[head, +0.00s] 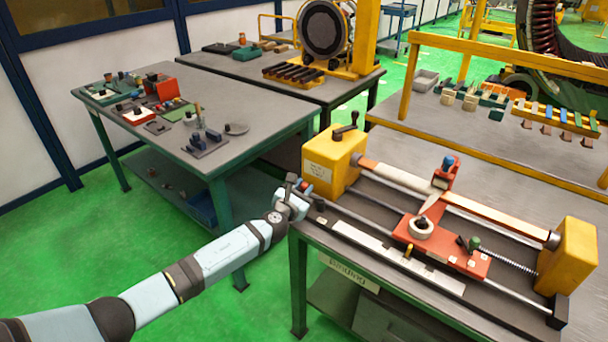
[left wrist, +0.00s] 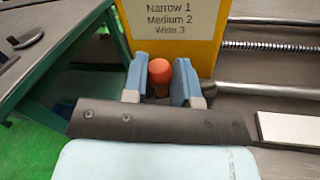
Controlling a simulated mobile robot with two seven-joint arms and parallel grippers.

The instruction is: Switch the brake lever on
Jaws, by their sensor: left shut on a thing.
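The brake lever shows as an orange-red knob (left wrist: 160,71) in the left wrist view. Its shaft below the knob is mostly hidden. In the head view a small part of the red knob (head: 307,188) shows at the near left end of the machine. My left gripper (left wrist: 160,84) has its two blue-grey fingers on either side of the knob and is shut on it. In the head view the left gripper (head: 297,192) is at the corner below the yellow end block (head: 331,161). My right gripper is not in view.
The winding machine stands on a grey bench, with a red carriage (head: 432,243) on its rails and a second yellow block (head: 568,255) at right. A crank (head: 345,127) tops the left block. A green-legged table (head: 255,92) with parts stands at left. Green floor is clear in front.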

